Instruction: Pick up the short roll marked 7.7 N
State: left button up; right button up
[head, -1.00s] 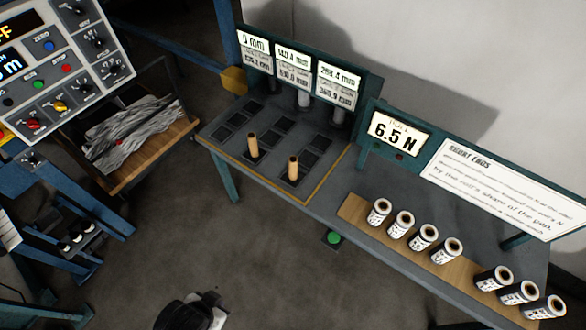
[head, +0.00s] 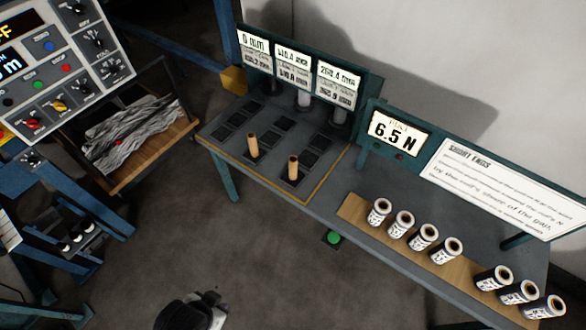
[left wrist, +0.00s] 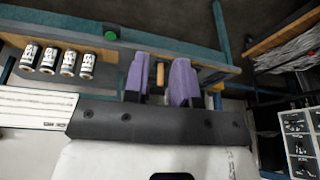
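Several short upright rolls with white-and-black labels stand on the table's wooden strip. One group includes a roll at the strip's left end (head: 379,212) and a roll at that group's right end (head: 446,250). A second group includes a roll (head: 493,279) farther right. The labels are too small to read, so I cannot tell which roll is marked 7.7 N. In the left wrist view, my left gripper (left wrist: 160,62) has its two purple fingers apart with nothing held. Part of it shows at the head view's bottom edge (head: 200,311), well left of the rolls. My right gripper is not in view.
The table's left part has dark recessed pads and two wooden pegs (head: 252,145) (head: 293,167). A lit 6.5 N display (head: 393,134) and a white text sign (head: 505,188) stand behind the rolls. A control panel (head: 60,60) is at left. Floor before the table is clear.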

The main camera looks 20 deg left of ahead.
pick_arm(q)
jog(key=o, duration=0.9)
